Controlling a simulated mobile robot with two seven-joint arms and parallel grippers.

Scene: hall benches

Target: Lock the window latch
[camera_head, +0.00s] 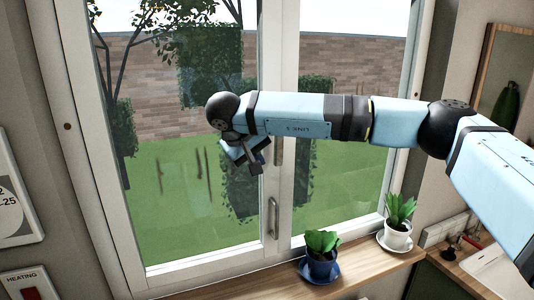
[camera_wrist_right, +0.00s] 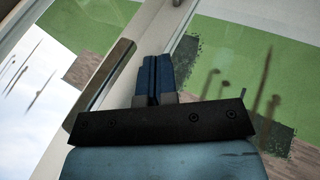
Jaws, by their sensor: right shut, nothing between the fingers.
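The window (camera_head: 275,70) has two white-framed glass panes that meet at a middle upright. A slim metal handle (camera_head: 273,217) sits upright low on this upright. A second metal piece (camera_head: 278,150) shows higher up, beside my right gripper (camera_head: 258,160). I cannot tell which is the latch. My right arm reaches in from the right. In the right wrist view my blue fingers (camera_wrist_right: 154,80) are closed together and empty. A long metal bar (camera_wrist_right: 100,87) lies just left of them; I cannot tell whether they touch. My left gripper is not in view.
A blue cup with a plant (camera_head: 321,262) and a white cup with a plant (camera_head: 397,233) stand on saucers on the wooden sill (camera_head: 215,291). A counter with a light sink or board (camera_head: 495,270) is at lower right. Signs hang on the left wall.

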